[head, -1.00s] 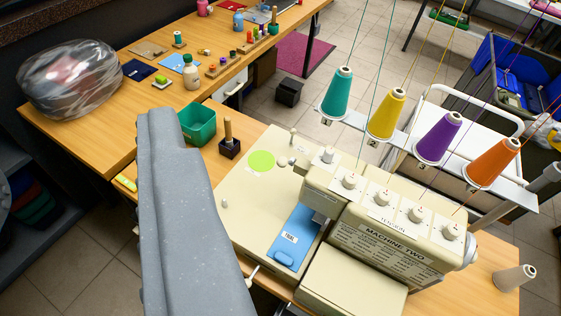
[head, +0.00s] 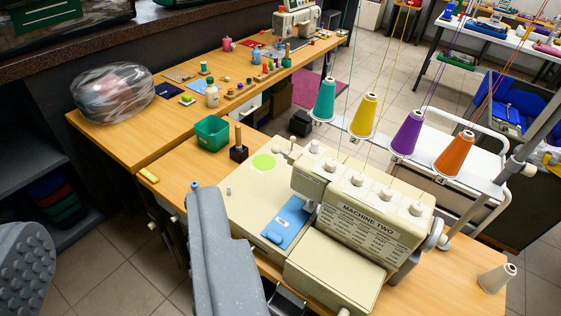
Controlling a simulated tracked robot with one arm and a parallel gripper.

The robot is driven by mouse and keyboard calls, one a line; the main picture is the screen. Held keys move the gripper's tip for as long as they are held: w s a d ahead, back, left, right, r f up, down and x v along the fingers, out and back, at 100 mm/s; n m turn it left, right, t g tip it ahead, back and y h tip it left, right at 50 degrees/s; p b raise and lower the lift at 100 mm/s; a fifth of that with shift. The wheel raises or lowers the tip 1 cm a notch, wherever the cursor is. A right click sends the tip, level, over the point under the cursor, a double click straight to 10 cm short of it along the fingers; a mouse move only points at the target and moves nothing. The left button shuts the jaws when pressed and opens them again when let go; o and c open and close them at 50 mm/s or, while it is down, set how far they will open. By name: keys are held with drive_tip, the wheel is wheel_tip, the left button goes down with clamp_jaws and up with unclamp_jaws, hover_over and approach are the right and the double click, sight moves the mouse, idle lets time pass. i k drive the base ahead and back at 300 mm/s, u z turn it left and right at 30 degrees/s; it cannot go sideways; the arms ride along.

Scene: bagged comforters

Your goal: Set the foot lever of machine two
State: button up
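Machine two (head: 360,215) is a cream overlock machine on a wooden table, with a nameplate, several tension dials and a blue plate (head: 286,222) on its bed. I cannot clearly make out its foot lever; the grey finger covers part of the machine's near left edge. My gripper (head: 110,208) shows as two grey fingers set wide apart, with nothing seen between them. One finger stands in front of the machine's left edge. The other, with a studded pad, is at the lower left picture edge.
Thread cones in teal (head: 324,100), yellow, purple and orange stand behind the machine, threads rising. A green bin (head: 212,132) and a dark block with a wooden peg (head: 238,150) stand beyond its bed. A bagged comforter (head: 113,95) lies farther left. A loose cone (head: 496,279) stands right.

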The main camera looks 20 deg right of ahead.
sight(276, 149)
drive_tip(key=z, duration=0.15)
drive_tip(key=i, duration=1.05)
drive_tip(key=z, duration=0.4)
